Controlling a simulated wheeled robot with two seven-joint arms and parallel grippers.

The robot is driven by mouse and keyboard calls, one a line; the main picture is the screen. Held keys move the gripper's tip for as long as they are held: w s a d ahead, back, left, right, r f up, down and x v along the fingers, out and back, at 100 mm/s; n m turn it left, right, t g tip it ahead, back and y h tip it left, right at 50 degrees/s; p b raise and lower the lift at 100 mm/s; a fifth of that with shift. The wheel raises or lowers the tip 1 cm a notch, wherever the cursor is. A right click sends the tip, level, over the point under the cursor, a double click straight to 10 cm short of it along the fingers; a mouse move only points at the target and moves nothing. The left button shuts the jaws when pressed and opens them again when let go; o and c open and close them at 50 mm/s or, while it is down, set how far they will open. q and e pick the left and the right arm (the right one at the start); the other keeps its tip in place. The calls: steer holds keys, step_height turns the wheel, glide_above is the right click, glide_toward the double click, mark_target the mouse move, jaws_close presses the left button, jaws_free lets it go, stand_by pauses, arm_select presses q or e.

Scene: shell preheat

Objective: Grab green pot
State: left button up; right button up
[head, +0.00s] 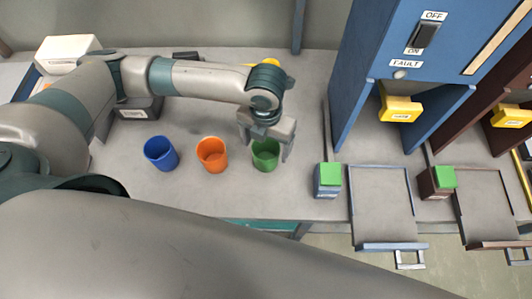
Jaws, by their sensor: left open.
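The green pot (265,160) stands upright on the grey table, at the right end of a row of three pots. My left gripper (269,148) is open and points down over the green pot, its fingers near the rim. One finger shows at the pot's right side; I cannot tell whether it touches. The orange pot (212,155) stands just left of it and the blue pot (161,154) farther left. My right gripper does not show.
A blue machine (365,85) with a FAULT label and an OFF/ON switch stands to the right. A grey tray (382,200) is before it. A white box (66,52) is at the back left.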

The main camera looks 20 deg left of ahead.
mark_target(266, 154)
arm_select(q)
steer(key=shift+f, duration=0.55)
steer(key=shift+f, duration=0.15)
steer(key=shift+f+p, duration=0.3)
steer(key=shift+p, duration=0.05)
steer(key=shift+w+a+f+p, duration=0.1)
steer(key=shift+f+p, duration=0.15)
steer(key=shift+f, duration=0.45)
steer(key=shift+w+d+f+p, duration=0.1)
steer(key=shift+f+p, duration=0.1)
steer(key=shift+f, duration=0.55)
steer(key=shift+w+a+f+p, duration=0.1)
steer(key=shift+f+p, duration=0.15)
steer(key=shift+f, duration=0.45)
steer(key=c, duration=1.2)
